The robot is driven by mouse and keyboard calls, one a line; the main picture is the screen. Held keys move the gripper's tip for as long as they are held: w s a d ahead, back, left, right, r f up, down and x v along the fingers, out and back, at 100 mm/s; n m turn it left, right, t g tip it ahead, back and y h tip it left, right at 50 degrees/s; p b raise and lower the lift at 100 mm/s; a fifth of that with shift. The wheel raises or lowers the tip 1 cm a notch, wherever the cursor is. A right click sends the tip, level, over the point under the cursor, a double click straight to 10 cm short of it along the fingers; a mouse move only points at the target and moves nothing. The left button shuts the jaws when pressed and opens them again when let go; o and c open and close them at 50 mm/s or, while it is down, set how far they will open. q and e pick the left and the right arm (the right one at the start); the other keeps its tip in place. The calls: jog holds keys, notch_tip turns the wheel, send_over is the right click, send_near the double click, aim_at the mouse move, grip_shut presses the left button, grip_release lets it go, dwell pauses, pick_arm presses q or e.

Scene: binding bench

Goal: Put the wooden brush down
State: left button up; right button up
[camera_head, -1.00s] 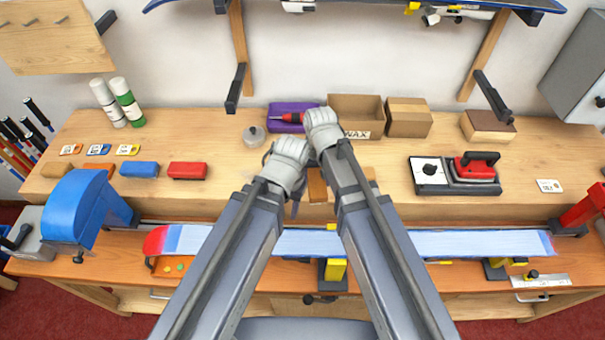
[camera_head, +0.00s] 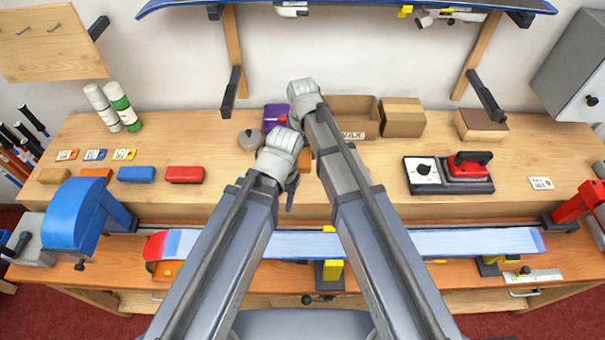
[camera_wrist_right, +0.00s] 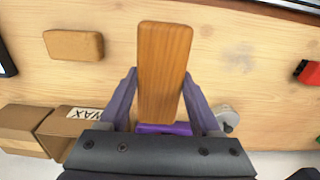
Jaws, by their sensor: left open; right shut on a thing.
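The wooden brush (camera_wrist_right: 163,70) shows in the right wrist view as a long brown wooden block between the two purple-grey fingers of my right gripper (camera_wrist_right: 160,100), which is shut on it. In the head view my right gripper (camera_head: 303,115) is over the back part of the bench, near the purple item. An orange-brown piece, seemingly the brush (camera_head: 304,160), shows between my two arms. I cannot tell whether it touches the bench. My left gripper (camera_head: 284,170) is open and lower in the picture, just left of it; its fingers are partly hidden.
The purple item (camera_head: 270,119) and a round grey tin (camera_head: 250,139) lie close by. An open WAX box (camera_head: 353,132) and a closed carton (camera_head: 402,118) stand right of my right gripper. Another wooden block (camera_wrist_right: 73,44) lies on bare bench. A ski (camera_head: 430,243) runs along the front.

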jog(key=shift+f+b, duration=3.15)
jog(key=shift+b, duration=0.1)
jog(key=shift+f, duration=0.1)
notch_tip(320, 180, down, 4)
jog(key=b, duration=0.3)
jog(key=shift+r+b, duration=0.25)
jog(key=shift+b, duration=0.1)
jog(key=shift+f, duration=0.15)
jog(key=o, duration=1.2)
